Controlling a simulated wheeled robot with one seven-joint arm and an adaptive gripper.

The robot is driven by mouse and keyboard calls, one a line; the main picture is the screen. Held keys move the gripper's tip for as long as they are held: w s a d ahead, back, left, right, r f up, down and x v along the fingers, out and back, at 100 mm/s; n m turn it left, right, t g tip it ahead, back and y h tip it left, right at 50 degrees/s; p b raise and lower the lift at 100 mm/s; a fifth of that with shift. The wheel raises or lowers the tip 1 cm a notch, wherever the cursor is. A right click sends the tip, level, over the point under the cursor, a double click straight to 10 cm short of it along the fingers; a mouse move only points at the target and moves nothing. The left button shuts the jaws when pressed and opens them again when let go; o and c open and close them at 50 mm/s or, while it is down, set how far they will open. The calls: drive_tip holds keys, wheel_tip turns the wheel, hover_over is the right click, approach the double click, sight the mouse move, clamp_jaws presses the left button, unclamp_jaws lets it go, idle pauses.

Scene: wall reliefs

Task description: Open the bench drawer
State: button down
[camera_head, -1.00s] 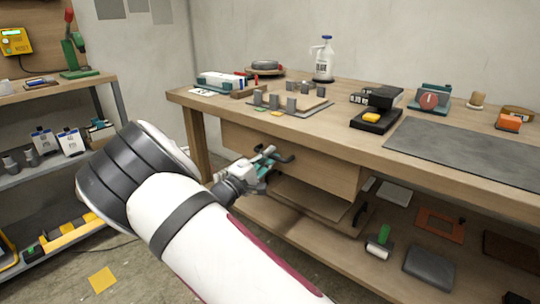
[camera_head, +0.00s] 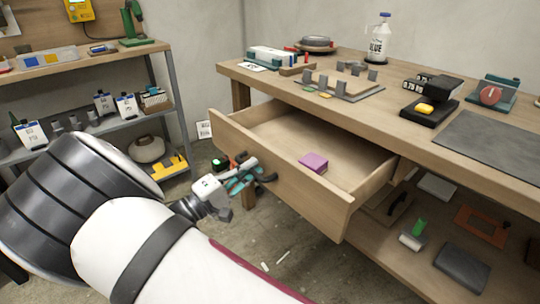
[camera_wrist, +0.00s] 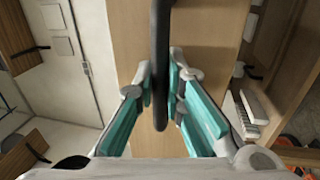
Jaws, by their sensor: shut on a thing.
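The bench drawer (camera_head: 290,190) is pulled far out from under the bench top in the head view. Its inside shows, with a purple block (camera_head: 314,162) lying on the drawer floor. My gripper (camera_head: 250,177) is at the drawer's front, shut on its dark handle (camera_head: 268,178). In the wrist view the handle (camera_wrist: 160,60) runs between the two teal fingers of my gripper (camera_wrist: 161,88), with the wooden drawer front (camera_wrist: 210,35) behind it. Part of the handle is hidden by the fingers in the head view.
The workbench top (camera_head: 350,105) holds a glue bottle (camera_head: 378,40), a black device with a yellow block (camera_head: 428,104) and small parts. A lower shelf (camera_head: 385,235) below holds several items. A shelf rack (camera_head: 85,140) stands at left.

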drive_tip(key=shift+r+v, duration=0.25)
drive_tip(key=shift+v, duration=1)
drive_tip(key=shift+r+v, duration=0.2)
drive_tip(key=shift+v, duration=1)
drive_tip(key=shift+a, duration=0.1)
drive_tip(key=c, duration=1.7)
unclamp_jaws()
drive_tip(key=shift+o, duration=0.2)
drive_tip(key=v, duration=1.2)
drive_tip(key=shift+f, duration=0.1)
